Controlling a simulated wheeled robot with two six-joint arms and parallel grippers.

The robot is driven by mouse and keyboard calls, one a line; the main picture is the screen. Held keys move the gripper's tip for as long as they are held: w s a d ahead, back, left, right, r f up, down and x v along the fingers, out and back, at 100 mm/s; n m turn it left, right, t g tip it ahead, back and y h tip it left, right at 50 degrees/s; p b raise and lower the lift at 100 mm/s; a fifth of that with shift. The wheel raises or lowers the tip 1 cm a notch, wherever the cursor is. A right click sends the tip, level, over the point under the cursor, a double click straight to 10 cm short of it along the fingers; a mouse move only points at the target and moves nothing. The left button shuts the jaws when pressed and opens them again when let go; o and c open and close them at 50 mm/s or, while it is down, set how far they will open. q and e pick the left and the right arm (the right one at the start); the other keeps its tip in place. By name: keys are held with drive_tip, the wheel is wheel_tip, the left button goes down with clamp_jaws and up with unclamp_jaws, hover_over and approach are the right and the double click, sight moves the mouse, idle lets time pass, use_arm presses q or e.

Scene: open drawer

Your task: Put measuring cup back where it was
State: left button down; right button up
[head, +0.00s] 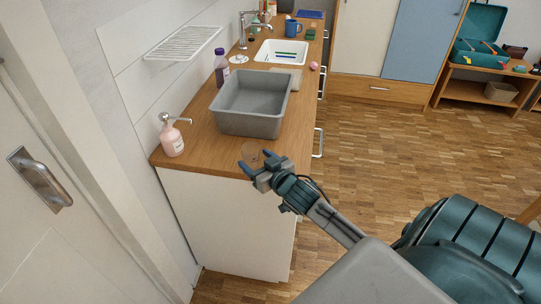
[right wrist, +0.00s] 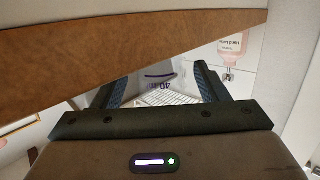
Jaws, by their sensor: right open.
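The measuring cup (head: 250,151) is clear and faint, at the near end of the wooden counter, between the fingers of my right gripper (head: 258,166). In the right wrist view the see-through measuring cup (right wrist: 158,87) shows dark "40" markings between the two fingertips (right wrist: 160,80). My right gripper is open, with a finger on each side of the cup. I cannot tell whether the fingers touch it. The cup's outline and base are hard to make out. My left gripper is not in view.
A grey basin (head: 249,118) stands on the wooden counter (head: 205,150) just behind the cup. A pink soap bottle (head: 171,139) is at the left, and a dark bottle (head: 222,70) stands farther back. A white wall rack (head: 184,43) hangs above. Open floor (head: 375,140) lies to the right.

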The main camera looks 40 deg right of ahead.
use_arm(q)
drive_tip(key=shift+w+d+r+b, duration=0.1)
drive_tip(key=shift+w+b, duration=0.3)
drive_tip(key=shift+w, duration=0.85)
use_arm(e)
drive_tip(key=s+r, duration=0.1)
drive_tip(key=s, duration=0.7)
drive_tip(key=shift+s+a+r, duration=0.2)
drive_tip(key=shift+s, duration=0.2)
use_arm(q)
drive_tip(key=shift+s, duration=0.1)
